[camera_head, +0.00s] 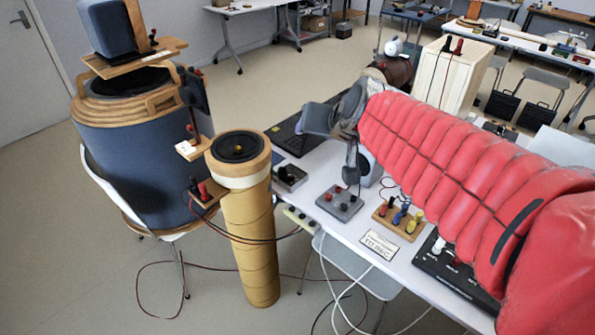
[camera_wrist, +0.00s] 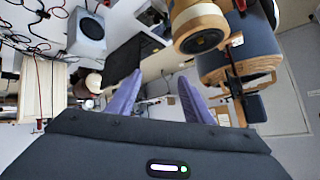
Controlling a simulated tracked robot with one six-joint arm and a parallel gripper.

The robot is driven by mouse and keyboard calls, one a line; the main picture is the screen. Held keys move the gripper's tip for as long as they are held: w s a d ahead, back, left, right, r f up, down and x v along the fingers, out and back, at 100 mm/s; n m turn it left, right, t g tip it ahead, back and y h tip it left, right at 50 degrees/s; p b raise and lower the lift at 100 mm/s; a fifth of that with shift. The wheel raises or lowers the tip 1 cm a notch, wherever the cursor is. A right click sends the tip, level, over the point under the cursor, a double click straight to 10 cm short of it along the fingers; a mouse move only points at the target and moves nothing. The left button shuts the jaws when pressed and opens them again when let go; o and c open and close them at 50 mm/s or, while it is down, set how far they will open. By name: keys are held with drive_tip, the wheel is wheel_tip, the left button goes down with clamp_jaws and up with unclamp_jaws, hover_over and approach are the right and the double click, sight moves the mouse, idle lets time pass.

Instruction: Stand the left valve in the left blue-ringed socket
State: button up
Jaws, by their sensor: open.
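My gripper (camera_head: 334,142) is above the white table, with its grey-purple fingers apart. In the wrist view the fingers (camera_wrist: 160,77) are spread with nothing between them. I cannot make out the left valve or a blue-ringed socket for certain. A wooden block (camera_head: 384,222) carries upright yellow, blue and red pieces, too small to identify. A black box (camera_head: 436,267) at the table's near edge has a small white upright piece (camera_head: 438,245) and is partly hidden by my red-sleeved arm. My gripper is beyond both, apart from them.
A grey box (camera_head: 340,205) with knobs and a dark box (camera_head: 289,178) stand on the table (camera_head: 335,228). A tall cardboard tube speaker (camera_head: 250,225) and a large blue drum (camera_head: 130,150) on a chair stand left. A card (camera_head: 379,244) lies near the front edge. Cables hang below.

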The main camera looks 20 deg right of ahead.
drive_tip(key=s+a+f+n+g, duration=0.2)
drive_tip(key=s+f, duration=0.2)
drive_tip(key=s, duration=0.6)
drive_tip(key=s+a+f+n+g, duration=0.1)
drive_tip(key=s+a+f+g, duration=0.1)
drive_tip(key=s, duration=0.8)
wheel_tip(320, 180, down, 2)
drive_tip(key=shift+a+f+n+g, duration=0.1)
drive_tip(key=shift+a+n+g, duration=0.3)
drive_tip(key=shift+a, duration=0.15)
drive_tip(key=shift+c, duration=0.2)
